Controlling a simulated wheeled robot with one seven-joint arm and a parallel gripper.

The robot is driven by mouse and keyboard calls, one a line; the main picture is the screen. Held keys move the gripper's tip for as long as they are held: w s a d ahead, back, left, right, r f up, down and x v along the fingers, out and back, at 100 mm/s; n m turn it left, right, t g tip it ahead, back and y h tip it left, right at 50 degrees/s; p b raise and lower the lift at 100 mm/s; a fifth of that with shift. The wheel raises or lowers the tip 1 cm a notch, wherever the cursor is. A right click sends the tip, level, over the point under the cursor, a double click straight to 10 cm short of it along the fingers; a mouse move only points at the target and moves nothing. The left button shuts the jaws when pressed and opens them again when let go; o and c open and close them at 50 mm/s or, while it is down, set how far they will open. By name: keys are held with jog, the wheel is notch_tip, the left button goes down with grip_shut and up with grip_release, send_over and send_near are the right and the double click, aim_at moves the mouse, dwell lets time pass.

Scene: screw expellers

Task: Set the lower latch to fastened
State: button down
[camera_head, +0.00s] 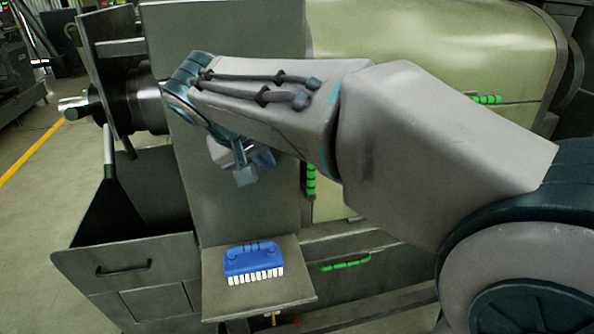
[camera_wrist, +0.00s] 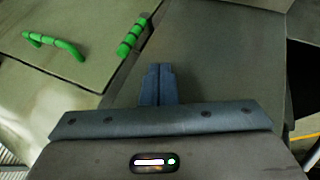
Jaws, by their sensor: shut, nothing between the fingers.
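My gripper (camera_wrist: 157,72) is shut and empty, its two fingers together over a plain grey-green panel in the wrist view. In the head view my gripper (camera_head: 245,177) hangs in front of the machine's grey upright panel. A ribbed green grip (camera_head: 310,181) stands upright at that panel's right edge, partly behind my arm; it looks like a latch. In the wrist view a ribbed green grip (camera_wrist: 132,38) lies by a panel seam, up and left of my fingertips and apart from them. Which grip is the lower latch, and its setting, I cannot tell.
A bent green handle (camera_wrist: 55,45) is on the left panel. A green handle (camera_head: 345,262) sits low, and another green grip (camera_head: 487,99) is on the upper cover. A blue brush (camera_head: 253,262) lies on a shelf (camera_head: 215,298). A bin (camera_head: 85,262) stands left.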

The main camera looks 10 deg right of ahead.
aim_at(309, 176)
jog(key=shift+w+d+f+p, duration=0.45)
jog(key=shift+w+d+f, duration=0.4)
jog(key=shift+d+f, duration=0.4)
jog(key=shift+w+d+f+p, duration=0.4)
jog(key=shift+w+d+f, duration=0.45)
jog(key=shift+d+f, duration=0.45)
jog(key=shift+w+d+f+p, duration=0.45)
jog(key=shift+w+d+f, duration=0.4)
jog(key=shift+d+f, duration=0.4)
jog(key=shift+d+r, duration=0.1)
jog(key=shift+r, duration=0.05)
jog(key=shift+d+y, duration=0.2)
jog(key=shift+y, duration=0.1)
